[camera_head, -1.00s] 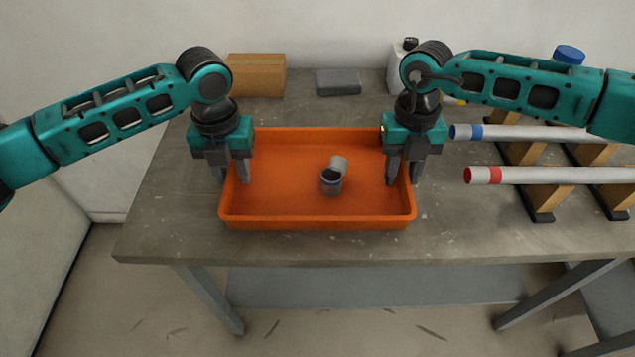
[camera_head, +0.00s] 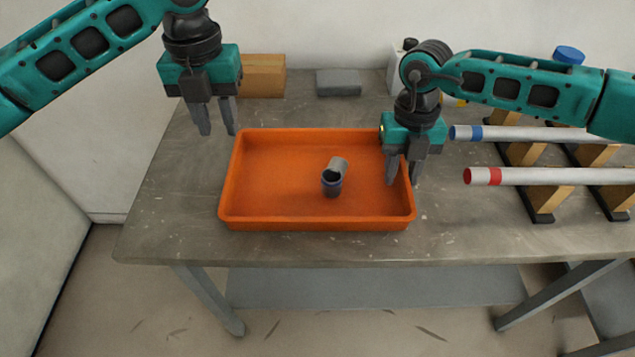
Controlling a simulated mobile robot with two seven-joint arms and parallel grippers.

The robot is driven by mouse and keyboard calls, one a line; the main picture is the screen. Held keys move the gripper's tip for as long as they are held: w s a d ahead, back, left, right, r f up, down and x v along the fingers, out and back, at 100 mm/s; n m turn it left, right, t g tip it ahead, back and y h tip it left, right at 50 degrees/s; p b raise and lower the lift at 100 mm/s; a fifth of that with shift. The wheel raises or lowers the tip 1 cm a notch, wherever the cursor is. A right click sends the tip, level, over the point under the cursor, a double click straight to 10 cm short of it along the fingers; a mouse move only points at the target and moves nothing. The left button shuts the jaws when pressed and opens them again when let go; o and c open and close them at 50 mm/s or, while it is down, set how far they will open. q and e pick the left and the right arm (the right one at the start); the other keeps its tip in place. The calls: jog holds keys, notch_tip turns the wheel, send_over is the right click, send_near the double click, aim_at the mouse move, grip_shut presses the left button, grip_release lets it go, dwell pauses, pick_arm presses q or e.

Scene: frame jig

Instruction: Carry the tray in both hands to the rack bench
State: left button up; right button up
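The orange tray (camera_head: 315,222) rests flat on the grey workbench. In it are a grey cup-like piece (camera_head: 338,165) and a darker grey one (camera_head: 331,187), touching or overlapping. My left gripper (camera_head: 217,125) is open and empty, above and behind the tray's left rear corner, clear of the rim. My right gripper (camera_head: 403,176) is at the tray's right wall, one finger inside and one outside, with its fingers apart. Whether either finger touches the wall is hard to tell. I cannot identify a separate rack bench with certainty.
Right of the tray, two pale pipes, one with a blue band (camera_head: 476,132) and one with a red band (camera_head: 495,176), lie on wooden supports. A cardboard box (camera_head: 262,76) and a grey block (camera_head: 338,82) stand at the back. The bench's left front (camera_head: 175,215) is clear.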

notch_tip(320, 180, up, 12)
jog(key=w, duration=0.1)
jog(key=shift+w, duration=0.25)
jog(key=shift+f, duration=0.15)
dwell(0.3)
